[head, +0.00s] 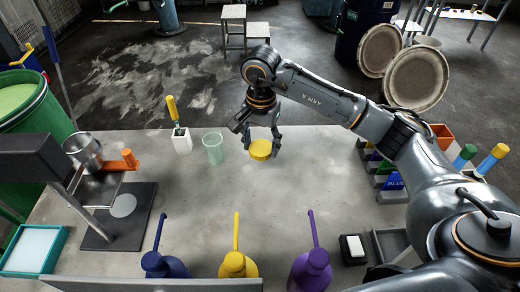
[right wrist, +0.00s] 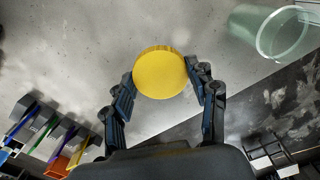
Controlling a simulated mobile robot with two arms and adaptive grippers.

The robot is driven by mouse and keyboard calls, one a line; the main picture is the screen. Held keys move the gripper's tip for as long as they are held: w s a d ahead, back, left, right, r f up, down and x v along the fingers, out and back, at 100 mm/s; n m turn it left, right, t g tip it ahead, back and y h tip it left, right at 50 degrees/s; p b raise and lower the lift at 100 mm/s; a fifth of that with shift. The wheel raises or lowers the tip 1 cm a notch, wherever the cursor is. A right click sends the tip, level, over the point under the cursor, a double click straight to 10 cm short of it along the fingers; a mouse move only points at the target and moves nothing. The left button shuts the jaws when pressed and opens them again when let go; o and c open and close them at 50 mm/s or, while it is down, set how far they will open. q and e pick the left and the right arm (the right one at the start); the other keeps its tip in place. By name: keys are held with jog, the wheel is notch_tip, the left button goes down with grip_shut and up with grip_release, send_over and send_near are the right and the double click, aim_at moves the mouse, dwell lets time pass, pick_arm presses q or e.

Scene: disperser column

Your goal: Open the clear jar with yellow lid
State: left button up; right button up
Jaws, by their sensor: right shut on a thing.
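The round yellow lid (head: 261,150) is between the fingertips of my right gripper (head: 262,143), over the middle of the table. In the right wrist view the lid (right wrist: 160,74) is a flat disc with a finger of my right gripper (right wrist: 160,80) on each side. No jar body shows under the lid; whether the lid touches the table is hard to tell. A clear greenish jar (head: 213,148) stands upright with an open top, left of the lid and apart from it. It also shows in the right wrist view (right wrist: 268,32). My left gripper is not in view.
A white holder (head: 181,142) with a yellow-handled tool stands left of the jar. Blue, yellow and purple bottles (head: 238,265) line the front edge. A stand with a metal pot (head: 84,153) is at left, colored bins (head: 390,182) at right.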

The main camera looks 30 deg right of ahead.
jog(key=w+f, duration=0.1)
jog(key=w+d+f, duration=0.1)
jog(key=f, duration=0.1)
jog(key=w+f, duration=0.1)
jog(key=shift+w+d+f+p, duration=0.1)
jog(key=shift+d+f+p, duration=0.15)
jog(key=shift+p, duration=0.1)
notch_tip(320, 180, down, 3)
jog(key=shift+p, duration=0.8)
jog(key=shift+f+b, duration=0.3)
jog(key=shift+b, duration=0.05)
jog(key=o, duration=1.3)
jog(key=shift+r, duration=0.15)
